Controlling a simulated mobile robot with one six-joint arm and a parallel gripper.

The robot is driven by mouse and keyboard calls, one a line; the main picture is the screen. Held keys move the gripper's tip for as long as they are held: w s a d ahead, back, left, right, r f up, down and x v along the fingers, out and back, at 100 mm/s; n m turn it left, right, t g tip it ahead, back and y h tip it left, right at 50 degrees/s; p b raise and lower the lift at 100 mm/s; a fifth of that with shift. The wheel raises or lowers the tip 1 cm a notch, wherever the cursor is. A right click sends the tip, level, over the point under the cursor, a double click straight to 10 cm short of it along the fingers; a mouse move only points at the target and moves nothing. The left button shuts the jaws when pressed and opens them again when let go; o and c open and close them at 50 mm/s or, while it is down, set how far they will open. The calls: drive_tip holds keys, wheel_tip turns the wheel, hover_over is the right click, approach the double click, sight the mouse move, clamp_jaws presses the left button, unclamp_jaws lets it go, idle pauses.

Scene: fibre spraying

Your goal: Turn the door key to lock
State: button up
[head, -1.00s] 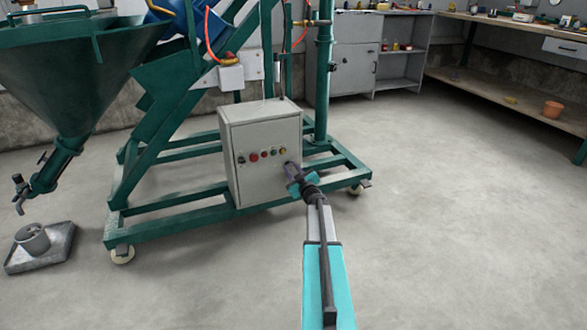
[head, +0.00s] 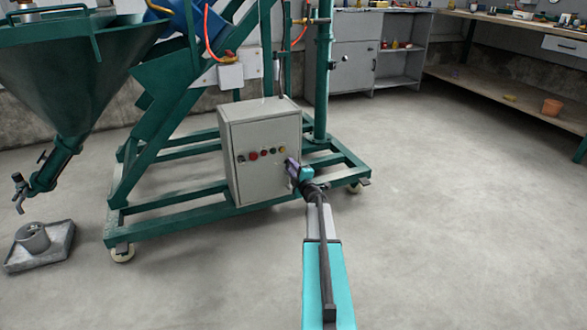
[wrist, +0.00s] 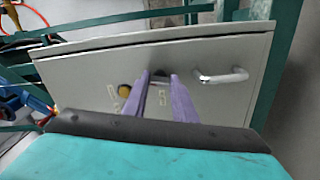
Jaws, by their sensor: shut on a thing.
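The light grey control cabinet (head: 262,165) stands on the green frame, and its door (wrist: 90,75) fills much of the wrist view. My gripper (head: 290,165) is at the right part of the cabinet front. In the wrist view its two purple fingers (wrist: 158,78) reach to the door, close together, shut on the small dark key (wrist: 160,72). The key is mostly hidden between the fingertips, and its exact angle cannot be told. Pale markings show on the door around the fingers.
A chrome handle (wrist: 222,77) is right of the fingers in the wrist view, and a yellow button (wrist: 125,91) is left of them. A green hopper (head: 75,80) stands at left. The floor (head: 430,220) at right is clear.

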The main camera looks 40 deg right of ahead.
drive_tip(key=shift+s+d+n+b, duration=0.15)
drive_tip(key=shift+n+b, duration=0.25)
drive_tip(key=shift+n, duration=0.9)
drive_tip(key=o, duration=1)
drive_tip(key=shift+o, duration=0.2)
drive_tip(key=shift+n, duration=0.3)
drive_tip(key=shift+a, duration=0.2)
drive_tip(key=p+v, duration=0.4)
drive_tip(key=v, duration=0.9)
drive_tip(key=shift+s, duration=0.3)
